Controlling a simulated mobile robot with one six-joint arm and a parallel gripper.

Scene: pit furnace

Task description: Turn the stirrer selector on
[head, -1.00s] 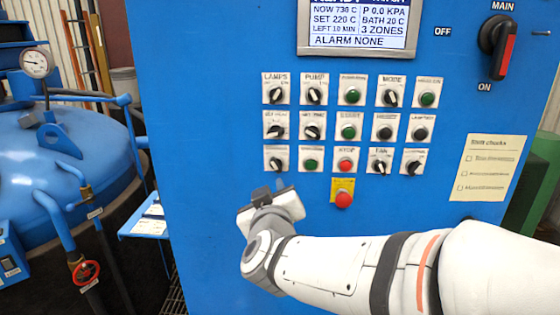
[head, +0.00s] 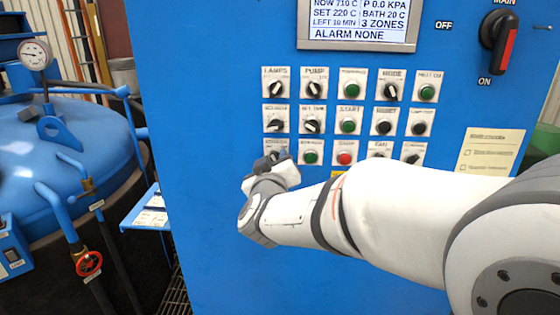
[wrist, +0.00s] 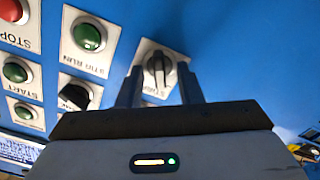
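The stirrer selector (head: 277,152) is the leftmost control of the bottom row on the blue panel, beside the green stir run button (head: 310,157). My gripper partly covers it there, and its label is too blurred to read. In the wrist view the selector's grey knob (wrist: 159,70) sits on a white plate beside the green button marked STIR RUN (wrist: 90,37). My gripper (head: 268,160) is at this selector. In the wrist view its two fingers (wrist: 160,84) stand apart, one on each side of the knob; contact cannot be made out.
The red stop button (head: 344,158) and other selectors and buttons lie close to the right and above. A main switch (head: 498,44) is at the upper right. A blue vessel (head: 70,170) stands at left.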

